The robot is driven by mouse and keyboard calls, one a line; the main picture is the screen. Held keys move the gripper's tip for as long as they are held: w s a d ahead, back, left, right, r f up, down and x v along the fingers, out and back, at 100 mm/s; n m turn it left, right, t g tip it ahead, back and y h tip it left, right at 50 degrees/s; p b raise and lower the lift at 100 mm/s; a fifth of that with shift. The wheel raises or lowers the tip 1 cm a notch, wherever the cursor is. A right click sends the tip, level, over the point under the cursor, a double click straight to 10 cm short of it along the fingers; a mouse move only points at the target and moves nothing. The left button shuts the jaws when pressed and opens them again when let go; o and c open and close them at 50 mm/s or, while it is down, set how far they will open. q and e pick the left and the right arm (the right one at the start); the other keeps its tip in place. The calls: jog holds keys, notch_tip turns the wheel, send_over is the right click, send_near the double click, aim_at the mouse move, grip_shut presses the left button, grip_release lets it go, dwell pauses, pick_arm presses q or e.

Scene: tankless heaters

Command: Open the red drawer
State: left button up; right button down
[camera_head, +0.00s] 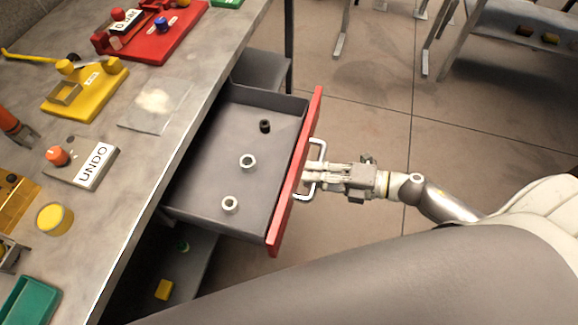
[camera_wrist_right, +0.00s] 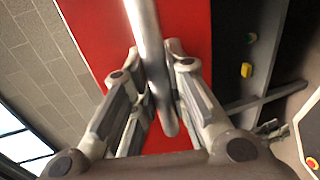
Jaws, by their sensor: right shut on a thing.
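The red drawer front (camera_head: 288,195) stands well out from the workbench, and the grey drawer tray (camera_head: 215,165) behind it is exposed. Inside lie two light ring-shaped nuts (camera_head: 248,161) and a dark one (camera_head: 265,126). My right gripper (camera_head: 310,174) is at the metal handle (camera_head: 320,150) on the outer face of the red front, its fingers shut on the bar. The right wrist view shows the handle bar (camera_wrist_right: 147,45) between the two fingers, with the red front (camera_wrist_right: 190,20) behind. My left gripper is not clearly in view; an orange part shows at the left edge.
The workbench top (camera_head: 150,185) holds a red fixture (camera_head: 165,40), a yellow fixture (camera_head: 85,90), a plate marked UNDO (camera_head: 95,165) and a green tray (camera_head: 28,300). Below the drawer is a shelf with a yellow block (camera_head: 163,290). The floor (camera_head: 350,90) right of the drawer is clear.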

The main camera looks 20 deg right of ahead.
jog(key=shift+f+v, duration=0.2)
jog(key=shift+v, duration=0.8)
jog(key=shift+f+v, duration=0.2)
jog(key=shift+v, duration=0.8)
jog(key=c, duration=1.4)
grip_release()
jog(key=v, duration=1.2)
jog(key=shift+d, duration=0.1)
